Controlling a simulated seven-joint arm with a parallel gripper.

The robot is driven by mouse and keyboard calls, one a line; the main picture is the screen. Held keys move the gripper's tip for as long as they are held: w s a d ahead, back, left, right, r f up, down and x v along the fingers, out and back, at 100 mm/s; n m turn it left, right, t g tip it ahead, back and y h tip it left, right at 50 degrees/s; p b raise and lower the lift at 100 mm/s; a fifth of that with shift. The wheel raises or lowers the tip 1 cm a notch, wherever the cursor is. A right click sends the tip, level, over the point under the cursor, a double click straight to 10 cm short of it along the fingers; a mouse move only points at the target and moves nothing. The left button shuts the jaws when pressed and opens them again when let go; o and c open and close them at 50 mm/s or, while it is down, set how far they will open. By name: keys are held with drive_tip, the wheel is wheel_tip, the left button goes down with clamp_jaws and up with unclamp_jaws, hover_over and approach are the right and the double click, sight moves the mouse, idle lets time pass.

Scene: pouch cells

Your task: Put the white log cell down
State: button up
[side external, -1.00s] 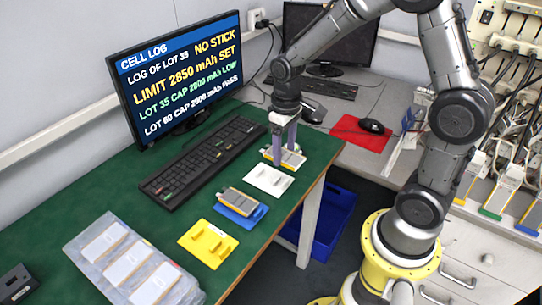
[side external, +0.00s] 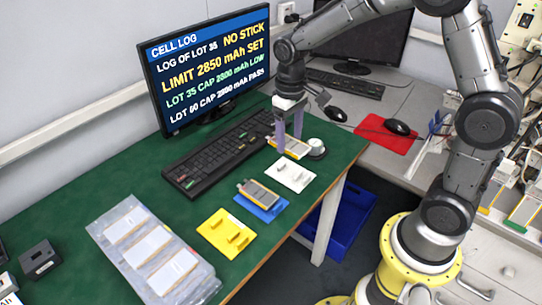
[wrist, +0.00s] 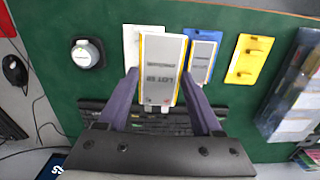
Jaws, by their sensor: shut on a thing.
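My gripper (side external: 289,142) is shut on a flat grey cell (wrist: 160,62) with yellow edges and a printed "LOT" label whose number I cannot read surely. One finger is on each side of the cell. In the side view the cell (side external: 291,149) is behind the white holder (side external: 285,178), apparently above the table; the gap is hard to judge. In the wrist view it hides much of the white holder (wrist: 129,44). The white holder looks empty in the side view. The monitor (side external: 210,70) reads lot 35 low, lot 60 pass, limit 2850 mAh.
A blue holder (side external: 270,213) carries another cell (side external: 258,193). A yellow holder (side external: 213,237) is empty. A round white-topped object (side external: 316,147) stands close right of the gripper. A keyboard (side external: 215,155) lies behind, and a clear tray with several cells (side external: 125,253) at front left.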

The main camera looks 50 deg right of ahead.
drive_tip(key=w+a+r+m, duration=0.1)
drive_tip(key=w+r+m, duration=0.2)
drive_tip(key=w, duration=0.6)
drive_tip(key=s+a+f+n, duration=0.1)
drive_tip(key=s+a+n, duration=0.1)
drive_tip(key=s+a, duration=0.65)
drive_tip(key=s+a+f+n, duration=0.1)
drive_tip(key=s+a, duration=0.5)
drive_tip(key=s, duration=0.6)
approach(227, 233)
drive_tip(key=shift+s+d+f, duration=0.3)
drive_tip(key=shift+s+f, duration=0.1)
drive_tip(key=shift+s, duration=0.15)
drive_tip(key=shift+w+a+f, duration=0.25)
drive_tip(key=shift+w+f, duration=0.2)
drive_tip(key=shift+f, duration=1.65)
